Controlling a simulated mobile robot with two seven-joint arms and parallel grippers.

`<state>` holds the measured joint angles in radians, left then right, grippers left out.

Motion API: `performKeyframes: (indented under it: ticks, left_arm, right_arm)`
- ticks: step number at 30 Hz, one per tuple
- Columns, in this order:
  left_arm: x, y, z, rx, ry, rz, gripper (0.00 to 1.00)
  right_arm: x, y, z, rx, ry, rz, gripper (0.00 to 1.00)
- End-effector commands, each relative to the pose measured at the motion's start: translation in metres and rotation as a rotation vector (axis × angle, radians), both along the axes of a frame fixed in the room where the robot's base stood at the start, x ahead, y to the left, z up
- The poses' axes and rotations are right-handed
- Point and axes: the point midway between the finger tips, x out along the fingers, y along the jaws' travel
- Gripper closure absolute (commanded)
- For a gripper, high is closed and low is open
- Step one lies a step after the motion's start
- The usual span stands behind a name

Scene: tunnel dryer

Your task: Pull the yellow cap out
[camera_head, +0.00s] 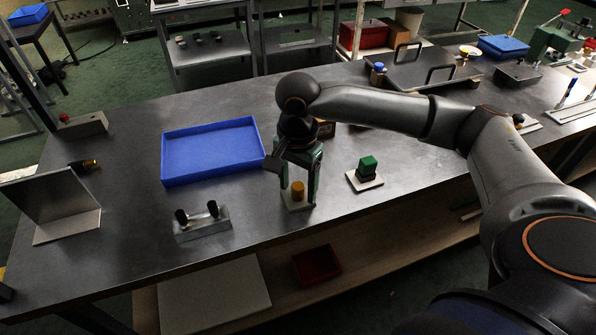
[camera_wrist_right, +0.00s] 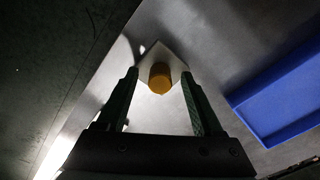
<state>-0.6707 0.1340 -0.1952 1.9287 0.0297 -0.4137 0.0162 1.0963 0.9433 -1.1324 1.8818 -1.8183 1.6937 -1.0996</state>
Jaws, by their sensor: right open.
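The yellow cap (camera_head: 297,190) stands upright on a small pale base plate (camera_head: 298,206) near the table's front edge. In the right wrist view the cap (camera_wrist_right: 160,78) shows from above on its light plate (camera_wrist_right: 174,60). My right gripper (camera_head: 299,200) points down with its green fingers on either side of the cap. It is open. In the right wrist view the fingers of this gripper (camera_wrist_right: 163,108) show gaps on both sides of the cap, with no contact visible. My left gripper is not in view.
A blue tray (camera_head: 213,181) lies left behind the gripper. A block with two black knobs (camera_head: 202,227) stands to the left. A green block on a plate (camera_head: 367,170) stands to the right. The table's front edge is close by. A red bin (camera_head: 317,265) sits on the shelf below.

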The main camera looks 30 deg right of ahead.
Motion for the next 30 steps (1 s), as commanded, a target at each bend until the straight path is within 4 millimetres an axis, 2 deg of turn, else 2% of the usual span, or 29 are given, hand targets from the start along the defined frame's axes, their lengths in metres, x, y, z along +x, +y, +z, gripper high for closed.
performKeyframes:
  ticks: [10,27,28,30]
  left_arm:
    - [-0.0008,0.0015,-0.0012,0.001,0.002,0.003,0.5]
    - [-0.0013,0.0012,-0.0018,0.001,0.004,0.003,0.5]
    - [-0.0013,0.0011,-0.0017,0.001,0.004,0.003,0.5]
    - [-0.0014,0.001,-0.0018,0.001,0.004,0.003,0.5]
  right_arm:
    - [-0.0001,0.0003,-0.004,0.0,0.001,0.001,0.32]
    - [-0.0001,0.0004,-0.0035,0.001,0.0,0.001,0.96]
    - [-0.0002,0.0004,-0.0035,0.001,0.0,0.001,0.99]
    - [-0.0002,0.0004,-0.0035,0.001,0.0,0.0,1.0]
